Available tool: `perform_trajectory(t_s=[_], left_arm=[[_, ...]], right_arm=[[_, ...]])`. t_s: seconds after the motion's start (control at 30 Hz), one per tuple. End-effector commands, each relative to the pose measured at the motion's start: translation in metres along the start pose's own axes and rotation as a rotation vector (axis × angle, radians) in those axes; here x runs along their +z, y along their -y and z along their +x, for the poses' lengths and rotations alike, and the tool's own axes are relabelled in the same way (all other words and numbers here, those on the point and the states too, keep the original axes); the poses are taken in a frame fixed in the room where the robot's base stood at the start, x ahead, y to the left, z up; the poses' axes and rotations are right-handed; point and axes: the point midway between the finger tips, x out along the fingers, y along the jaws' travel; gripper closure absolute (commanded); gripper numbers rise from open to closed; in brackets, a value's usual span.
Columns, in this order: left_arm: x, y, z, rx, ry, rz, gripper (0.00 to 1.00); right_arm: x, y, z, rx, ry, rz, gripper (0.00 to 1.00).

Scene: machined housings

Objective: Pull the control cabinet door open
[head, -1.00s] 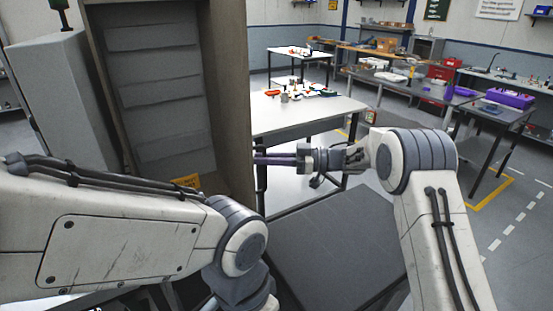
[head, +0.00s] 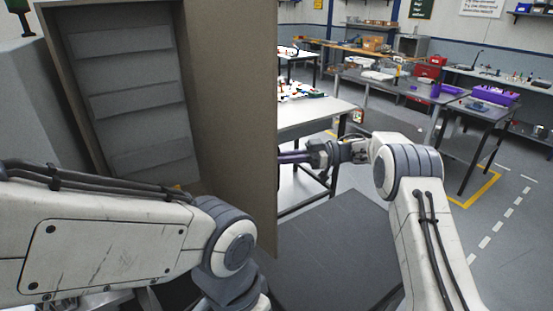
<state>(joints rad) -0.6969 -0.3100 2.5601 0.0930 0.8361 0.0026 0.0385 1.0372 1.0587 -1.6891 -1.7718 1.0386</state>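The control cabinet (head: 120,88) stands at the left, its slatted grey-brown interior showing. The tall brownish panel on its right, which appears to be its door (head: 236,120), stands open toward me with its inner face in view. My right gripper (head: 292,157) is at the door's right edge, on the outer side. Its dark purplish fingers point left and their tips meet or pass behind that edge. The handle is hidden, so I cannot tell whether the fingers are closed on it. My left arm crosses the lower left, and its gripper is out of view.
A white-topped table (head: 305,112) with small parts stands behind the door. Farther right are grey workbenches (head: 420,92) and a purple bin (head: 495,96). The floor at the right (head: 500,245) is clear, with yellow and dashed white markings. A grey box (head: 25,95) stands left of the cabinet.

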Motion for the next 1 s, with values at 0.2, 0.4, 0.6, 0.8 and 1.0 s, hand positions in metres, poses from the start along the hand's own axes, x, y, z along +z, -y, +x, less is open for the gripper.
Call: perform_trajectory(t_s=[0.2, 0.4, 0.6, 0.8, 1.0], left_arm=[[0.0, 0.0, 0.0, 0.0, 0.0, 0.0, 0.5], [0.0, 0.0, 0.0, 0.0, 0.0, 0.0, 0.5], [0.0, 0.0, 0.0, 0.0, 0.0, 0.0, 0.5], [0.0, 0.0, 0.003, 0.0, 0.0, 0.0, 0.5], [0.001, 0.001, 0.019, 0.0, 0.0, 0.0, 0.5]], right_arm=[[-0.003, -0.002, -0.002, 0.014, -0.001, -0.008, 1.0], [-0.002, -0.001, -0.005, 0.015, -0.001, -0.006, 0.56], [-0.002, 0.0, -0.006, 0.015, 0.0, -0.005, 0.56], [0.0, 0.0, -0.011, 0.015, 0.0, -0.004, 0.56], [0.004, 0.0, -0.043, 0.018, 0.0, -0.007, 0.56]])
